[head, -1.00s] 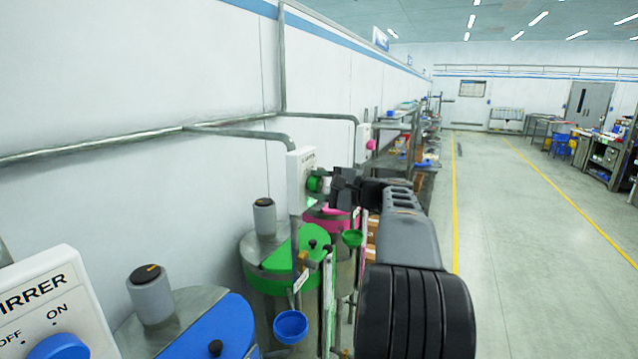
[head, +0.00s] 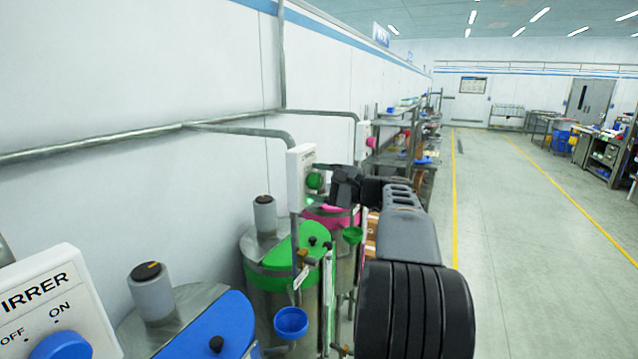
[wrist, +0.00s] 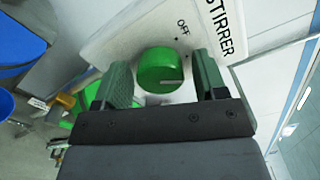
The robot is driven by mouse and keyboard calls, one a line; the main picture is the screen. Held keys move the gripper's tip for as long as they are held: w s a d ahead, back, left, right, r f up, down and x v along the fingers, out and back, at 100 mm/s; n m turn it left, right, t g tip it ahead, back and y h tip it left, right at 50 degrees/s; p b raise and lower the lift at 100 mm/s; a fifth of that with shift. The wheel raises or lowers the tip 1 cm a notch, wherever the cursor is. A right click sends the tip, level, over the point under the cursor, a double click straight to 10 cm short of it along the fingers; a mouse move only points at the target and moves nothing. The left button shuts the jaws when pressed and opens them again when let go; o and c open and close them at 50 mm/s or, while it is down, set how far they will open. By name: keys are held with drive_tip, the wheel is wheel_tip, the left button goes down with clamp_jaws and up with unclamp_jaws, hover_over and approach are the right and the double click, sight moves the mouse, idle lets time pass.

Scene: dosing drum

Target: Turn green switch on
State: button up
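The green switch is a round green knob on a white stirrer box (head: 295,175). The knob (head: 314,181) faces right in the head view, and it also shows in the wrist view (wrist: 160,68). A pale line marks the knob's face; OFF is printed near it, and no ON label is visible there. My gripper (head: 333,183) is at the knob. In the wrist view my gripper (wrist: 162,80) has its two fingers apart, one on each side of the knob. Narrow gaps seem to show on both sides, so the fingers do not look closed on it.
Below the box stands a drum with a green lid (head: 275,262). A blue-lidded drum (head: 215,335) and a box with a blue knob (head: 62,346) are nearer at left. A pink-lidded drum (head: 328,216) is behind. The floor at right (head: 510,260) is clear.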

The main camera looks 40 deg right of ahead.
drive_tip(key=shift+o, duration=0.3)
drive_tip(key=shift+s+d+f, duration=0.1)
drive_tip(key=shift+s+d, duration=0.15)
drive_tip(key=shift+s, duration=0.15)
drive_tip(key=b+v, duration=0.4)
drive_tip(key=v, duration=0.9)
